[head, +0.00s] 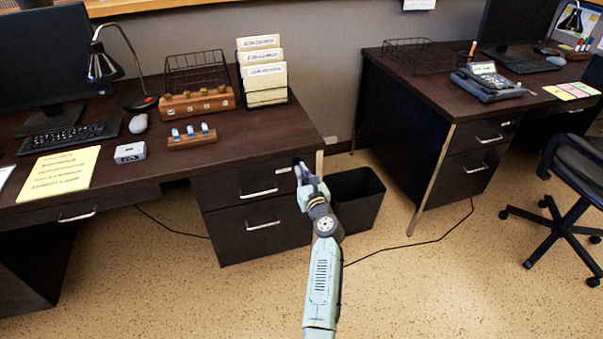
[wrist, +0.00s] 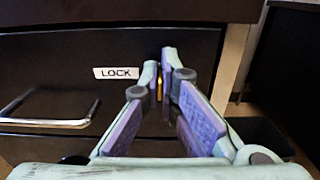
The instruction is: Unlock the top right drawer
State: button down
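The top right drawer (head: 225,188) is a dark front under the near desk's right end, and it is closed. In the wrist view the drawer front (wrist: 50,55) bears a white LOCK label (wrist: 116,73) and a metal handle (wrist: 50,120). A small gold key (wrist: 159,88) stands at the drawer front, right of the label. My gripper (wrist: 161,80) is at the drawer's right side, its narrowed fingertips on both sides of the key and seemingly touching it. The keyhole is hidden. In the head view my gripper (head: 300,172) covers this spot.
A lower drawer (head: 235,236) sits beneath, also closed. A black waste bin (head: 362,205) stands on the floor just right of the drawers. The desktop (head: 245,150) overhangs the drawer. A second desk (head: 425,120) and an office chair (head: 580,165) are at the right, with open floor between.

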jog(key=shift+n, duration=0.4)
jog(key=n+b, duration=0.3)
jog(key=n, duration=0.2)
jog(key=n+b, duration=0.4)
jog(key=n, duration=0.2)
jog(key=a+f+n+b, duration=0.1)
jog(key=n+b, duration=0.3)
jog(key=n, duration=0.1)
jog(key=shift+s+f+n, duration=0.1)
jog(key=shift+s+n, duration=0.05)
jog(key=shift+n, duration=0.55)
jog(key=c, duration=2.3)
grip_release()
jog(key=o, duration=0.5)
jog(key=shift+c, duration=0.2)
